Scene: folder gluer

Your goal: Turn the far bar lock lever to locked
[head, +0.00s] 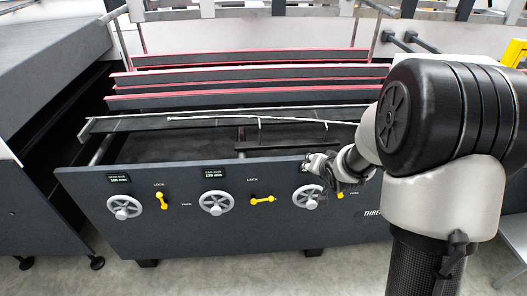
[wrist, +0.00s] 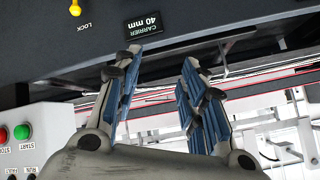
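The dark front panel (head: 225,232) carries three yellow lock levers in the head view. The left lever (head: 161,200) stands nearly upright below a LOCK label. The middle lever (head: 263,199) lies about level, with a LOCK label above it. The right lever (head: 340,196) is partly hidden by my gripper. The display wording above the left and middle handwheels is too small to tell which is the far bar. My gripper (head: 318,165) is at the panel's top right, right of the middle lever; in the wrist view its blue-padded fingers (wrist: 160,62) are apart and empty.
Grey handwheels stand left of the levers: left (head: 124,206), middle (head: 216,202) and right (head: 307,197). The wrist view shows the carrier display (wrist: 149,22), a yellow lever end (wrist: 75,8) and a button box (wrist: 30,135). Red-edged bars (head: 240,88) lie behind the panel.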

